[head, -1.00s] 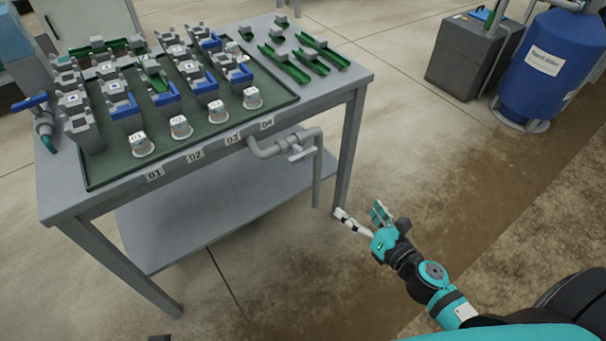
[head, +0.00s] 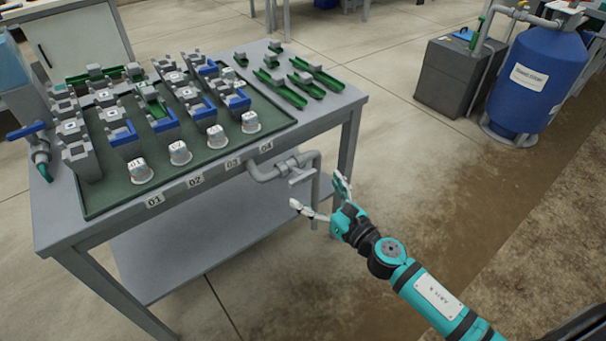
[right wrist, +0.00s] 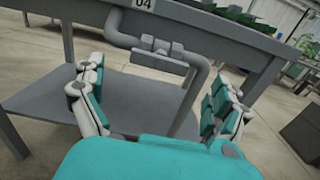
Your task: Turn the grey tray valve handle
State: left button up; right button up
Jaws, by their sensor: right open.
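The grey tray valve handle (head: 302,177) sits on a grey pipe (head: 264,173) below the front edge of the table, near the label 04. In the right wrist view the handle (right wrist: 160,57) shows as a bar in front of the pipe, between and beyond my fingers. My right gripper (head: 318,196) is open and empty, with its fingers spread to either side of the pipe's downward leg in the head view. It looks apart from the handle. My left gripper is not in view.
The table (head: 330,108) bears a dark green tray (head: 105,206) with several grey blocks and white-lidded cups. A lower shelf (head: 200,243) lies under it. A blue valve handle (head: 26,130) is at the left. A blue tank (head: 540,75) and grey box (head: 450,78) stand back right. Floor between is clear.

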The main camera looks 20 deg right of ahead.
aim_at(305, 180)
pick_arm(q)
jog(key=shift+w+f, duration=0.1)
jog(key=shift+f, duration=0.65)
pick_arm(e)
jog(key=x, duration=0.5)
jog(key=shift+w+a, duration=0.15)
jog(key=shift+w, duration=0.2)
jog(key=c, duration=1.1)
jog(key=shift+c, duration=0.2)
